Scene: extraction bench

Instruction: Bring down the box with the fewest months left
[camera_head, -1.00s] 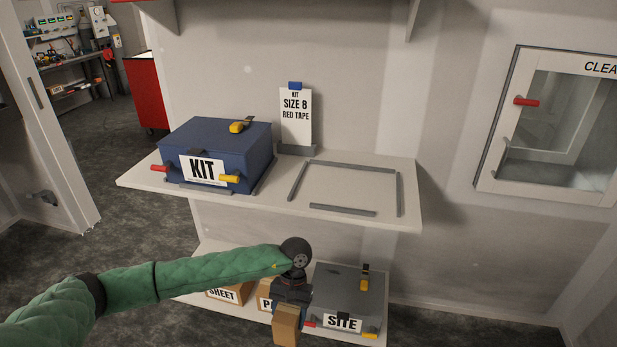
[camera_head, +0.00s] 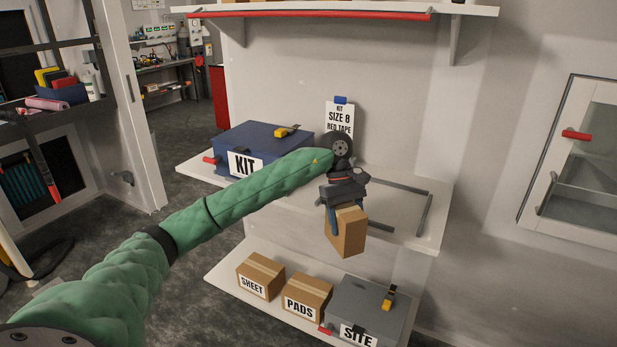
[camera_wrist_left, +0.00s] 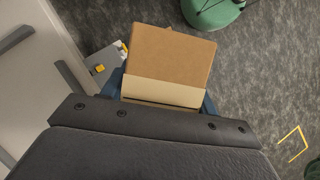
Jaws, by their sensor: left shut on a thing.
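My left gripper (camera_head: 341,200) is shut on a small brown cardboard box (camera_head: 349,233). It holds the box in the air in front of the middle shelf's front edge. The box also shows between the fingers in the left wrist view (camera_wrist_left: 172,62), with a pale band across it. No label or date can be read on the held box. Two more cardboard boxes, SHEET (camera_head: 261,275) and PADS (camera_head: 306,297), stand on the lower shelf. My right gripper is not in view.
The middle shelf (camera_head: 436,198) holds a blue KIT case (camera_head: 262,140), a SIZE 8 RED TAPE card (camera_head: 339,118) and an empty grey outline frame (camera_head: 424,214). A grey SITE case (camera_head: 366,308) stands on the lower shelf. A red-edged shelf (camera_head: 320,15) is above.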

